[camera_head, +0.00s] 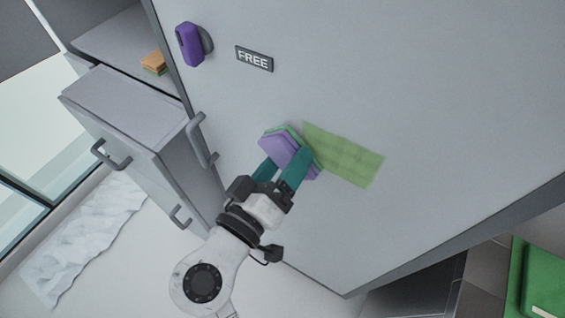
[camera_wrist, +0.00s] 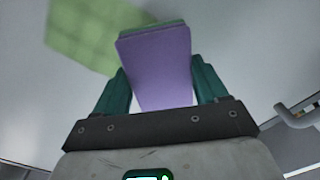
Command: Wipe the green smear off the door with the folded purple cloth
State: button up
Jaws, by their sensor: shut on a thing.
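The door (camera_head: 430,110) is a large grey panel that looks tilted in the head view. A flat green smear (camera_head: 350,157) lies on it, right of my gripper; it also shows at the upper left of the wrist view (camera_wrist: 88,35). My gripper (camera_head: 283,170) has teal fingers and is shut on the folded purple cloth (camera_head: 279,146), which has a green layer along its far edge. In the wrist view the cloth (camera_wrist: 158,65) stands between the fingers. The cloth is beside the smear's left end at the door; I cannot tell whether it touches the surface.
A grey door handle (camera_head: 202,141) is left of my gripper. Above are a purple object on a dark mount (camera_head: 190,44) and a FREE sign (camera_head: 254,59). A grey cabinet (camera_head: 130,105) and an orange-and-green sponge-like block (camera_head: 154,62) are at left. A green object (camera_head: 540,285) is at lower right.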

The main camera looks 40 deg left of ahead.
aim_at(374, 180)
jog(key=shift+w+a, duration=0.1)
jog(key=shift+w, duration=0.4)
jog(key=shift+w+d+b, duration=0.2)
jog(key=shift+w+d, duration=0.35)
jog(key=shift+d, duration=1.65)
jog(key=shift+w+d+b, duration=0.15)
jog(key=shift+w+d, duration=0.45)
jog(key=shift+d, duration=1.65)
jog(key=shift+w+d+b, duration=0.2)
jog(key=shift+w+d, duration=0.35)
jog(key=shift+d, duration=1.75)
